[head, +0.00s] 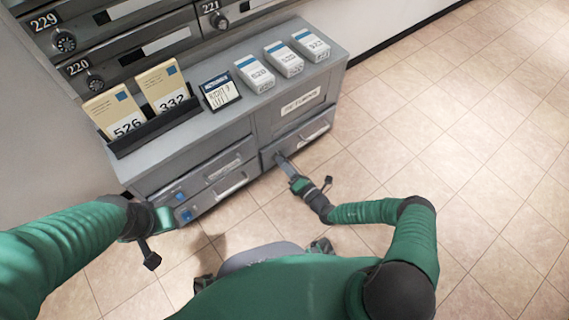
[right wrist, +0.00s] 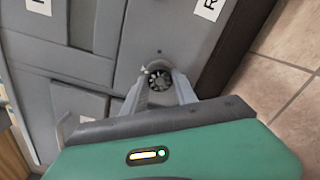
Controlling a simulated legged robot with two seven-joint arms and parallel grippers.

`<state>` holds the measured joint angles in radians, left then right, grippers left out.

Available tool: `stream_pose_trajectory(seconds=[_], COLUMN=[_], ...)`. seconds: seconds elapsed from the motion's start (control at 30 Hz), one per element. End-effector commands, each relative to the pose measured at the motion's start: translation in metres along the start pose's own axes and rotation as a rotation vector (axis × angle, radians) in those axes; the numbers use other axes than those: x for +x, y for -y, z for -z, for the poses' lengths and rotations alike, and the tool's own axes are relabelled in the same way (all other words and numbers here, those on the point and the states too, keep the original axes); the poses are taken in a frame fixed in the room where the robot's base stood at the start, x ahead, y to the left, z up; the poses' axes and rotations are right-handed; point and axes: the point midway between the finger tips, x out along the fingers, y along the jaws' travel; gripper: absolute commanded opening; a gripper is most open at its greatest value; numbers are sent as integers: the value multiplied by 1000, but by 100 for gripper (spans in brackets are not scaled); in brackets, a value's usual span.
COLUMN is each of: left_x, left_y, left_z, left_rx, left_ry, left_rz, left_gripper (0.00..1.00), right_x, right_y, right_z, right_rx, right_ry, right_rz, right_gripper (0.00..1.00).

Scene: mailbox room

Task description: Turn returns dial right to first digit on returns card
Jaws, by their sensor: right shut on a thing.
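The returns dial (right wrist: 160,77) is a small dark round knob with a ridged edge and light marks, on the grey cabinet front in the right wrist view. My right gripper (right wrist: 160,88) has its two grey fingers on either side of the dial, shut on it. In the head view my right gripper (head: 282,160) reaches the lower right front of the cabinet and hides the dial. A dark-framed card with handwriting (head: 220,91) stands on the cabinet top; its digits are too small to read surely. My left gripper (head: 164,219) is by the cabinet's lower left; its fingers are not clear.
The grey cabinet (head: 195,143) bears a "RETURNS" label (head: 300,101). On top stand a black holder (head: 155,132) with tan cards 526 and 332, and white boxes (head: 284,61). Numbered mailboxes (head: 135,45) are behind. Tiled floor (head: 480,140) is clear to the right.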

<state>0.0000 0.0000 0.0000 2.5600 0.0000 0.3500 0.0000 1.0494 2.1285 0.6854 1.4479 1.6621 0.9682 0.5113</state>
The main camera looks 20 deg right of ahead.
Motion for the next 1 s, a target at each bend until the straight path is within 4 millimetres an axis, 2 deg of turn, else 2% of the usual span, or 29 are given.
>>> stream_pose_trajectory(seconds=[0.3,0.8,0.83,0.97,1.0], left_x=[1,1,1,1,1], left_y=[0,0,0,0,0], left_z=[0,0,0,0,0], left_rx=[0,0,0,0,0], left_ry=[0,0,0,0,0], left_rz=[0,0,0,0,0], left_gripper=[36,36,36,36,36], right_x=[-1,-1,-1,-1,-1], right_y=[4,5,5,4,3], right_z=[-1,-2,-2,-2,-2], right_rx=[105,120,120,120,120], right_ry=[3,4,4,3,3], right_rz=[7,9,9,7,6], right_gripper=[0,0,38,55,56])
